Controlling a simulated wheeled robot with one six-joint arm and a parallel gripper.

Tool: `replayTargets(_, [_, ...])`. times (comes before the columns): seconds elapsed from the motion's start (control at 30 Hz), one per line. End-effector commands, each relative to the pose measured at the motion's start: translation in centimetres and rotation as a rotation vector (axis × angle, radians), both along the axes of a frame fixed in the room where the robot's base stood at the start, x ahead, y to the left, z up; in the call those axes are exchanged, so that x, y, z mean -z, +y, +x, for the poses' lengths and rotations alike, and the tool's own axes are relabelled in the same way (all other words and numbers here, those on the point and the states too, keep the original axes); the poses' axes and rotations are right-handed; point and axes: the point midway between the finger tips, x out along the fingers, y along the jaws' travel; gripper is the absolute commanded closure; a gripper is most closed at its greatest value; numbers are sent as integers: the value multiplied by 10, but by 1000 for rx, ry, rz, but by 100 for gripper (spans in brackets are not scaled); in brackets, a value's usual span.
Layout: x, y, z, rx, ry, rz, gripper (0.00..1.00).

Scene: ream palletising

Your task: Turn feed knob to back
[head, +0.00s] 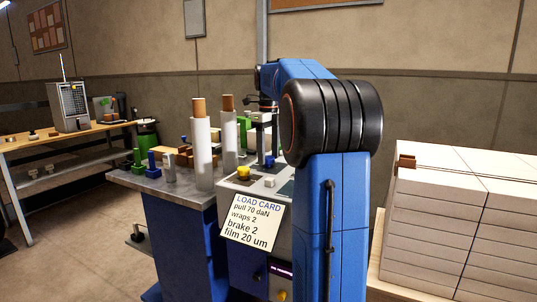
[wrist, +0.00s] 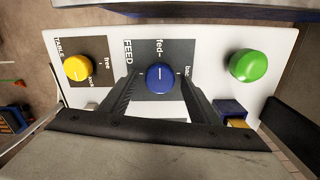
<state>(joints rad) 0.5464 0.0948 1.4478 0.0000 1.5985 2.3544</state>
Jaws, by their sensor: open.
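The feed knob (wrist: 160,77) is a round blue knob on a dark label plate marked FEED in the wrist view. The plate reads "fed" above the knob and "back" at its right. The knob's white pointer line stands about upright, toward "fed". My gripper (wrist: 161,84) is open, with one dark finger on each side of the knob. I cannot tell whether either finger touches it. In the head view, my arm hides part of the panel, and the feed knob cannot be made out clearly.
A yellow TABLE knob (wrist: 78,67) sits left of the feed knob and a green button (wrist: 248,66) right of it. A load card (head: 253,220) hangs on the machine's front. White reams (head: 450,210) are stacked at right. A workbench (head: 60,145) stands at left.

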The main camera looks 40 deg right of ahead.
Motion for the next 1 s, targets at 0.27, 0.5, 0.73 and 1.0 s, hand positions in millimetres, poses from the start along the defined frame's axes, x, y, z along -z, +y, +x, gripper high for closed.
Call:
replayTargets(0.27, [1,0,0,0,0,0,44])
replayTargets(0.5, [1,0,0,0,0,0,85])
replayTargets(0.73, [1,0,0,-19,0,0,85])
replayTargets(1.0, [1,0,0,-146,0,0,85])
